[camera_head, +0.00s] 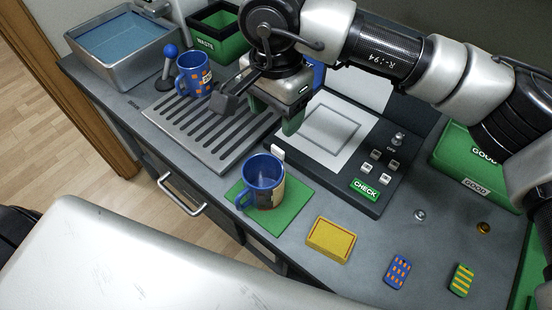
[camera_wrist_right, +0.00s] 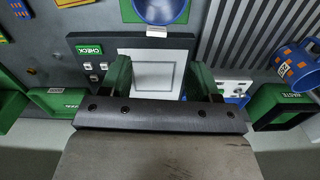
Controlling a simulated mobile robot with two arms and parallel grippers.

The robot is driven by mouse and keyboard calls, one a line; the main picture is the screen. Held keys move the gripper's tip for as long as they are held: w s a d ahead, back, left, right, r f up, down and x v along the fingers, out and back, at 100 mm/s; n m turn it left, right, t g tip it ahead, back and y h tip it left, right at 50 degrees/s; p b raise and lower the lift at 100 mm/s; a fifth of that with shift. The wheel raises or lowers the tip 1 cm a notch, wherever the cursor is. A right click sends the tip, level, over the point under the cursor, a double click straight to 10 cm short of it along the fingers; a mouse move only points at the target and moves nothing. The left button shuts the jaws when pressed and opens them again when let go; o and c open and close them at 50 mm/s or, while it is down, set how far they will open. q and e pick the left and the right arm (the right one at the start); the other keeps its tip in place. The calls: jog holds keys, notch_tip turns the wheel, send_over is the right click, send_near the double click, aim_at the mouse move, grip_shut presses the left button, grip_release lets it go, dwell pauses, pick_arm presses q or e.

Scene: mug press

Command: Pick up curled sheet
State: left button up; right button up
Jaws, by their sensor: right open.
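My right gripper (camera_head: 275,114) is open and empty, above the check station between the slotted rack and the white panel. In the right wrist view its two green fingers (camera_wrist_right: 160,80) stand apart on either side of the white panel (camera_wrist_right: 155,72). A blue mug (camera_head: 262,182) with a pale and brown patch stands on a green mat (camera_head: 293,212). A small white piece (camera_head: 278,152) shows at the mug's far side; it also shows in the right wrist view (camera_wrist_right: 157,31). I cannot tell whether it is the curled sheet. My left gripper is not in view.
An orange-patterned blue mug (camera_head: 193,76) stands on the slotted rack (camera_head: 195,135). A green waste bin (camera_head: 232,45) and a metal basin (camera_head: 163,62) are behind. A yellow pad (camera_head: 331,240) and two small patterned pieces lie at the front right. A green box (camera_head: 470,150) is at right.

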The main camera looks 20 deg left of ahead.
aim_at(279, 151)
notch_tip(279, 151, down, 4)
jog(key=shift+f+p, duration=0.25)
jog(key=shift+p, duration=0.2)
jog(key=f+p, duration=0.1)
jog(key=f, duration=0.1)
jog(key=f+p, duration=0.1)
jog(key=f, duration=0.2)
jog(key=shift+s+d, duration=0.15)
jog(key=shift+d, duration=0.05)
jog(key=shift+f, duration=0.2)
jog(key=shift+s+d, duration=0.15)
jog(key=c, duration=0.9)
